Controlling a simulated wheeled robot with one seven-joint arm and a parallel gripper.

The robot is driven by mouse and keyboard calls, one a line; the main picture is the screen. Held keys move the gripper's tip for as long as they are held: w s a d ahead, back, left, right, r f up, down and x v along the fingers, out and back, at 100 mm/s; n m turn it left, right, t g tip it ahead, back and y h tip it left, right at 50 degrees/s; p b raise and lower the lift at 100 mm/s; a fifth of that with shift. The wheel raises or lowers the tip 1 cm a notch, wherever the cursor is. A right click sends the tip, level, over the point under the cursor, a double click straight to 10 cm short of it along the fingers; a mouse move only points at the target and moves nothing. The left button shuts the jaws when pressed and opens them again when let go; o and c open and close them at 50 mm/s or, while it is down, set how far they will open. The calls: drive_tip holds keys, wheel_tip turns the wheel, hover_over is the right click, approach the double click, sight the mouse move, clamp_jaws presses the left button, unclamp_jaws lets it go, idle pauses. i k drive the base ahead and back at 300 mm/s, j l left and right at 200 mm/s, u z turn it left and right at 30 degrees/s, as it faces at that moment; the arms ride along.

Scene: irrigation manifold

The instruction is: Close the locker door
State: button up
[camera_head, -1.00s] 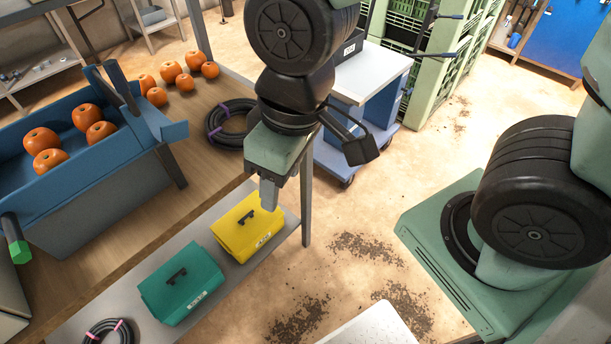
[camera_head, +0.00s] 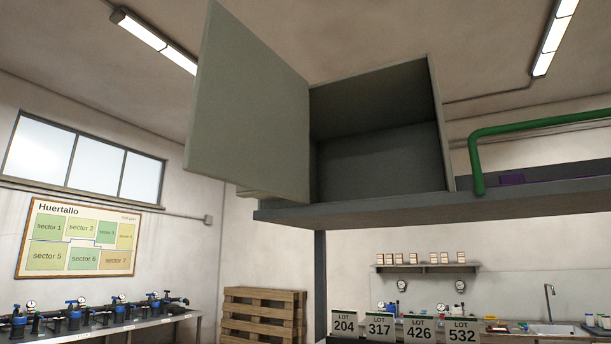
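The locker (camera_head: 380,150) is a grey box on a high shelf, seen from below in the head view. Its grey-green door (camera_head: 245,105) stands open, swung out toward me on the left side. The inside of the locker looks empty as far as I can see; its floor is partly hidden by the low angle. The door's outer face and any handle are hard to make out. My gripper is not in this view.
The locker's shelf (camera_head: 500,208) runs right, with a green pipe (camera_head: 540,122) on it. Below are lot signs (camera_head: 419,329), a sink (camera_head: 550,329) and a small wall shelf (camera_head: 425,267). Wooden pallets (camera_head: 262,315) and a bench with valves (camera_head: 95,318) stand at left.

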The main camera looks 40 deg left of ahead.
sight(248, 127)
drive_tip(key=k+j+u, duration=0.1)
drive_tip(key=j, duration=0.35)
drive_tip(key=k+j+u, duration=0.1)
drive_tip(key=j, duration=0.4)
drive_tip(key=k+j+u, duration=0.1)
drive_tip(key=k+j, duration=0.15)
drive_tip(key=j, duration=0.25)
drive_tip(key=k+j+u, duration=0.1)
drive_tip(key=j, duration=0.4)
drive_tip(key=k+j+u, duration=0.1)
drive_tip(key=j, duration=0.4)
